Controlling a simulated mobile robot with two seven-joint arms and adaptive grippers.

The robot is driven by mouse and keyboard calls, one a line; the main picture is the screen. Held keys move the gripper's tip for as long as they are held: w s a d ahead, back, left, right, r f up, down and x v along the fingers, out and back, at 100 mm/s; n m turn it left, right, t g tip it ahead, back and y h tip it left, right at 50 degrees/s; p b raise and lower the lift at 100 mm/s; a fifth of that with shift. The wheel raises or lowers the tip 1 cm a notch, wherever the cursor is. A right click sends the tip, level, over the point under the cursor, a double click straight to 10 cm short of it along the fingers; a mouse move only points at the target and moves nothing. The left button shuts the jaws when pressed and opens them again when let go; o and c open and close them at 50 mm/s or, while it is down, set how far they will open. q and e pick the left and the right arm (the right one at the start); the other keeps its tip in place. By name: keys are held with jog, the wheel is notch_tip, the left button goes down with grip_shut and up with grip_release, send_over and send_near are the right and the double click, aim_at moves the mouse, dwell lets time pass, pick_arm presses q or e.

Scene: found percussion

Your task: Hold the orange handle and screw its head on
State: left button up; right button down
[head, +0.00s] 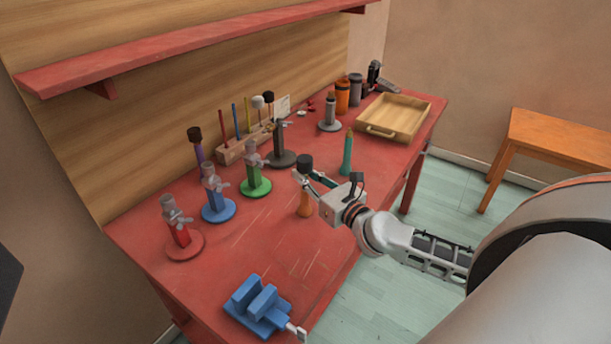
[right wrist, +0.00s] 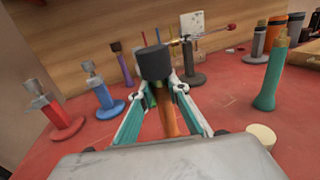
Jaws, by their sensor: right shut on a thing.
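The orange handle (head: 305,206) stands upright on the red table, below my right gripper. It also shows between the fingers in the right wrist view (right wrist: 167,112). A dark cylindrical head (head: 305,162) is at the tips of my right gripper (head: 306,177), which is shut on it. In the right wrist view the dark head (right wrist: 153,63) sits above the handle's upper end, roughly in line with it. The fingers hide the joint, so I cannot tell whether head and handle touch. My left gripper is not in view.
Red, blue and green handles on round bases (head: 180,237) line the left. A wooden rack (head: 243,148) stands behind. A teal handle (head: 347,155) and wooden tray (head: 424,112) are at right. A blue vise (head: 258,305) is at the front edge. The table's middle is clear.

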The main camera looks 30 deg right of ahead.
jog(key=c, duration=2)
grip_release()
jog(key=shift+f, duration=0.15)
jog(key=shift+o, duration=0.2)
jog(key=shift+s+r, duration=0.1)
jog(key=shift+r, duration=0.15)
jog(key=s+d+b, duration=0.1)
jog(key=s, duration=1)
jog(key=shift+s+b, duration=0.3)
jog(key=shift+s, duration=0.1)
